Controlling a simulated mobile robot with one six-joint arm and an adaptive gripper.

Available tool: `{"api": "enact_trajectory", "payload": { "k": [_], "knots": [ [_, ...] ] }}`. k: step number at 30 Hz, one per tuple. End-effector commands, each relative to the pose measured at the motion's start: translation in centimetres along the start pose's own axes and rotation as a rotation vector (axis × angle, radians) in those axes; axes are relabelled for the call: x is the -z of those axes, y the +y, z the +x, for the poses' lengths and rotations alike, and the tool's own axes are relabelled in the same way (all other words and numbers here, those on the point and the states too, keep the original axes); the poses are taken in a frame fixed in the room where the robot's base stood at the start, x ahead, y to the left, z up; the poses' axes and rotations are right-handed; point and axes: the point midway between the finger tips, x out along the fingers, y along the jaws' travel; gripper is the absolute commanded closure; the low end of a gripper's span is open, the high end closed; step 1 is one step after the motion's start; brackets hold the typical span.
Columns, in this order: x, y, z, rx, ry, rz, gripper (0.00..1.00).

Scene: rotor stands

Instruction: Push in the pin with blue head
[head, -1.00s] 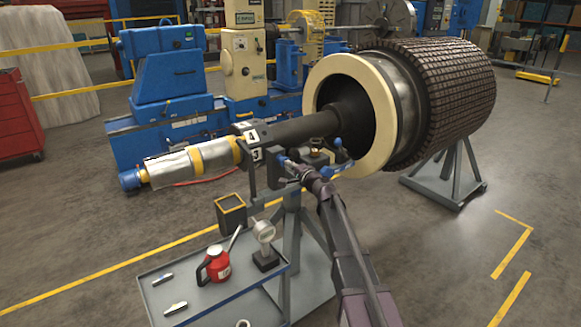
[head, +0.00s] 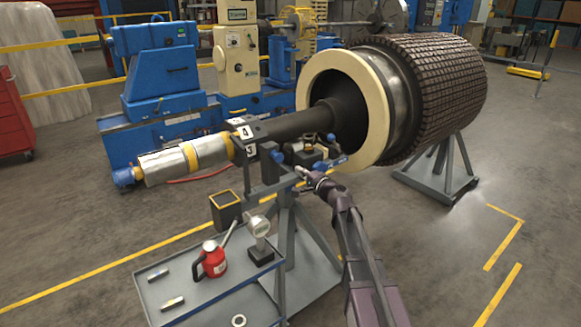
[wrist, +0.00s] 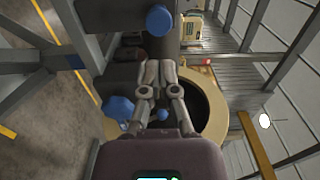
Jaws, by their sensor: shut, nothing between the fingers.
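A round blue head (head: 278,156) shows at the stand's bracket below the dark shaft in the head view. A round blue head also shows in the wrist view (wrist: 159,20), above my fingertips. My gripper (head: 301,171) is shut and empty, to the right of the blue head with a small gap between them. In the wrist view the closed fingertips of my gripper (wrist: 155,68) point toward the blue head. The pin's shank is hidden, so I cannot tell how deep it sits.
More blue parts (head: 331,137) sit right of the bracket, close to my gripper. The rotor's cream ring (head: 375,105) stands behind.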

Motion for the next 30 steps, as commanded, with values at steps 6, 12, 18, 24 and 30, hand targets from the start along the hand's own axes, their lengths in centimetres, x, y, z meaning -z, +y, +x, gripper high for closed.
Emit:
{"api": "enact_trajectory", "payload": {
  "k": [6,12,18,24,30],
  "knots": [
    [-0.1,0.0,-3.2,0.0,0.001,0.0,1.0],
    [-0.1,0.0,-4.2,0.0,0.0,0.0,1.0],
    [-0.1,0.0,-4.3,0.0,-0.001,0.0,1.0],
    [-0.1,0.0,-4.2,0.0,-0.001,0.0,1.0],
    [-1.0,0.1,-4.6,-0.028,-0.03,-0.036,1.0]
  ]
}}
